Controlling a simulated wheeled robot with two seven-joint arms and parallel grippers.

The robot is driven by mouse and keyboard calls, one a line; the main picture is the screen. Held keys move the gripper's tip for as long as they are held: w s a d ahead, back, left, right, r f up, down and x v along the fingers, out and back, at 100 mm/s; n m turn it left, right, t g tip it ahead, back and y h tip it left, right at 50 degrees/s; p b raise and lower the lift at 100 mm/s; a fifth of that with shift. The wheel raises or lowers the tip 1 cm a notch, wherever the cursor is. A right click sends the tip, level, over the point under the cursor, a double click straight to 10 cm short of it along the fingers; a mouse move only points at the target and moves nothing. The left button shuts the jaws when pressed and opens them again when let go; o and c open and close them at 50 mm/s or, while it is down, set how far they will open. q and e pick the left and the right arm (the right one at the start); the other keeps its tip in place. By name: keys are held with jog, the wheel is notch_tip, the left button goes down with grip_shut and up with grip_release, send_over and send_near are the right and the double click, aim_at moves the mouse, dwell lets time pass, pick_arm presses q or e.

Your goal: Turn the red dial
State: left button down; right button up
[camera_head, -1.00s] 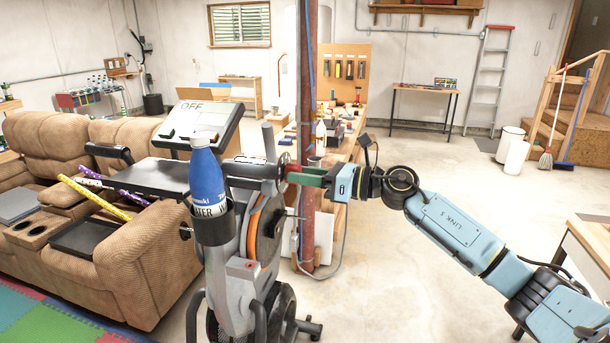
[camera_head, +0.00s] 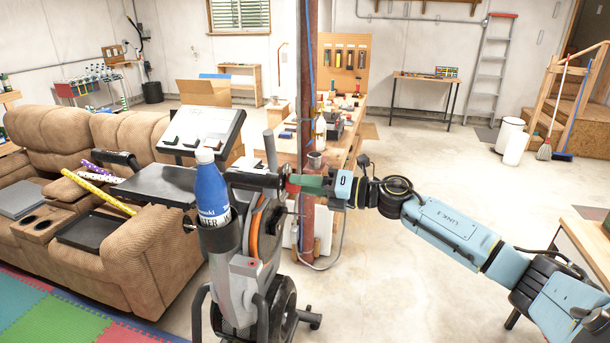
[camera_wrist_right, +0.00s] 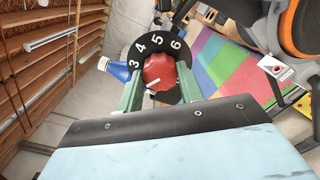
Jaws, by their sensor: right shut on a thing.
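The red dial (camera_wrist_right: 159,71) sits on a black round plate (camera_wrist_right: 141,48) with white numbers, of which 3, 4, 5 and 6 show in the wrist view. A white mark shows on the dial's lower part. My right gripper (camera_wrist_right: 158,80) is shut on the dial, with one green finger on each side of it. In the head view my right gripper (camera_head: 296,183) reaches in from the right to the dial's side of the grey exercise bike (camera_head: 236,285); the dial is mostly hidden there. My left gripper is not in view.
A blue bottle (camera_head: 211,187) stands in the bike's holder, left of the dial. A rusty post (camera_head: 309,110) rises close behind my right gripper. Open floor (camera_head: 420,295) lies at right.

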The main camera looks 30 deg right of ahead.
jog(key=shift+m+p, duration=2.6)
jog(key=shift+m, duration=1)
jog(key=o, duration=1)
jog(key=b+v, duration=0.3)
jog(key=v, duration=1)
jog(key=shift+d, duration=0.25)
